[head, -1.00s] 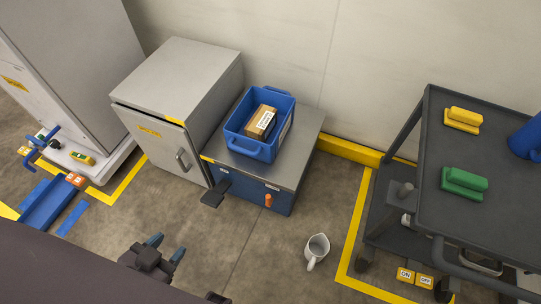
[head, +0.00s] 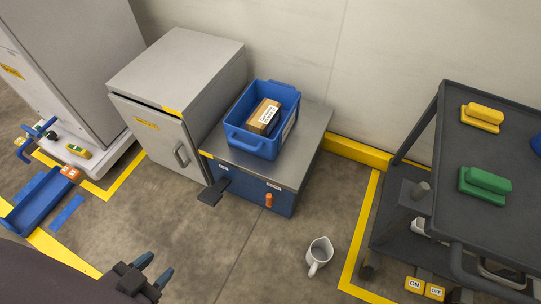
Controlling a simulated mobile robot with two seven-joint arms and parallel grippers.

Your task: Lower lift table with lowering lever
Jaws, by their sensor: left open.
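The lift table (head: 303,146) has a grey top and a blue body and stands beside a grey cabinet. A short orange lever (head: 268,200) stands upright on its front face, under a small white label. A black pedal (head: 213,191) sticks out at the front left, under another label. The label text is too small to read, so I take the orange lever as the lowering lever without being sure. My left gripper (head: 153,270), with blue fingertips, is open and empty at the lower left, well apart from the table and both controls. My right gripper is not in view.
A blue bin (head: 236,136) with a labelled cardboard box (head: 264,117) sits on the lift table. The dark cart (head: 500,145) is at right, the grey cabinet (head: 190,78) at left.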

